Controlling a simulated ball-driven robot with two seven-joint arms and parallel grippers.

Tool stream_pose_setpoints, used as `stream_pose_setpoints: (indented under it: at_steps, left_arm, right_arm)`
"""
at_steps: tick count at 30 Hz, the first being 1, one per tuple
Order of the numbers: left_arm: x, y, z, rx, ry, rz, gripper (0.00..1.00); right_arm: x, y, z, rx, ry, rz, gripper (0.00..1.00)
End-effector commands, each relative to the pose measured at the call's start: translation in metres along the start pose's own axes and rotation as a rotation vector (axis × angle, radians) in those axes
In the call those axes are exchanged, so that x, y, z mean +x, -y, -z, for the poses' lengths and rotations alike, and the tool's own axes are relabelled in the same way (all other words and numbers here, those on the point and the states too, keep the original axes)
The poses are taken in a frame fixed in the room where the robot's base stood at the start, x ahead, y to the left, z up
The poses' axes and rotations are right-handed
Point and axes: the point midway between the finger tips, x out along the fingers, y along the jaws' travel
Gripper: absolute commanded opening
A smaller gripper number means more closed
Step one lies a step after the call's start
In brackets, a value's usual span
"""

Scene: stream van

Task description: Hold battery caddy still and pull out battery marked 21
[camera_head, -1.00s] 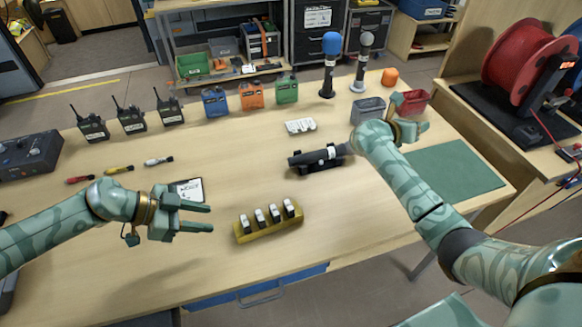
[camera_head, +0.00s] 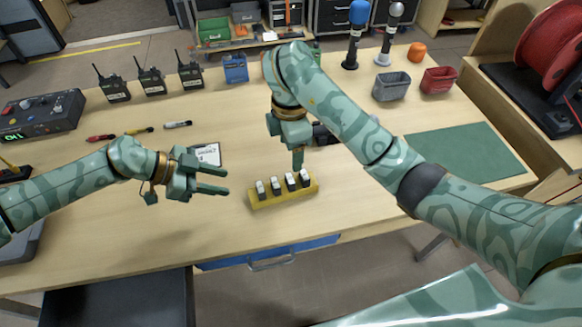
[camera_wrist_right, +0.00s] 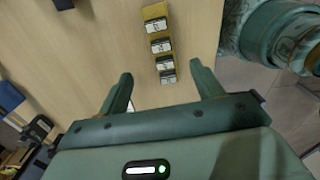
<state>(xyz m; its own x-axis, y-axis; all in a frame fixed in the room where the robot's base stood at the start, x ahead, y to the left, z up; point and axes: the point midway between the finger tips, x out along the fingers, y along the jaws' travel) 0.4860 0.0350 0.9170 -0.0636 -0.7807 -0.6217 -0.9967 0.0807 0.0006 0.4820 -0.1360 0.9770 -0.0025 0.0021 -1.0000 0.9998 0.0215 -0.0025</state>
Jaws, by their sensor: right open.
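The yellow battery caddy (camera_head: 285,199) sits near the front edge of the table with several dark, white-topped batteries (camera_head: 276,186) standing in a row in it. Their markings are too small to read, so I cannot tell which is 21. My left gripper (camera_head: 226,181) is open and empty, just left of the caddy and apart from it. My right gripper (camera_head: 298,164) points down above the back right part of the caddy. In the right wrist view, my right gripper (camera_wrist_right: 165,82) is open, and the caddy (camera_wrist_right: 154,11) with its batteries (camera_wrist_right: 162,46) shows beyond the fingers.
A white card (camera_head: 208,154) lies behind my left gripper. Radios (camera_head: 151,81), small coloured markers (camera_head: 138,131), a control box (camera_head: 42,113), grey and red bins (camera_head: 392,86) and a green mat (camera_head: 465,153) are farther off. Bare table lies in front of the caddy.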

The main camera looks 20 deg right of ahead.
Motion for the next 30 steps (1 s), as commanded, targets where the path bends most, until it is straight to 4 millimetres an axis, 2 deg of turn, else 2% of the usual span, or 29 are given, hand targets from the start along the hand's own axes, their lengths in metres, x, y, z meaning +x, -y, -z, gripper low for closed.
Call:
stream_pose_setpoints:
  at_steps: [5,12,18,24,30]
  left_arm:
    - [0.0,0.0,0.0,0.0,0.0,0.0,0.36]
    - [0.0,0.0,0.0,0.0,0.0,0.0,0.36]
    - [0.0,0.0,0.0,0.0,0.0,0.0,0.36]
    - [0.0,0.0,0.0,0.0,0.0,0.0,0.36]
    - [0.0,0.0,0.0,0.0,0.0,0.0,0.36]
  right_arm:
    - [0.028,0.001,0.003,0.0,-0.007,0.004,0.66]
    - [0.084,0.002,0.0,-0.002,0.0,0.006,0.66]
    - [0.119,0.0,-0.001,-0.001,0.003,0.003,0.66]
    - [0.135,0.0,-0.001,-0.001,0.002,0.0,0.66]
    - [0.137,-0.001,-0.001,-0.001,0.002,-0.001,0.66]
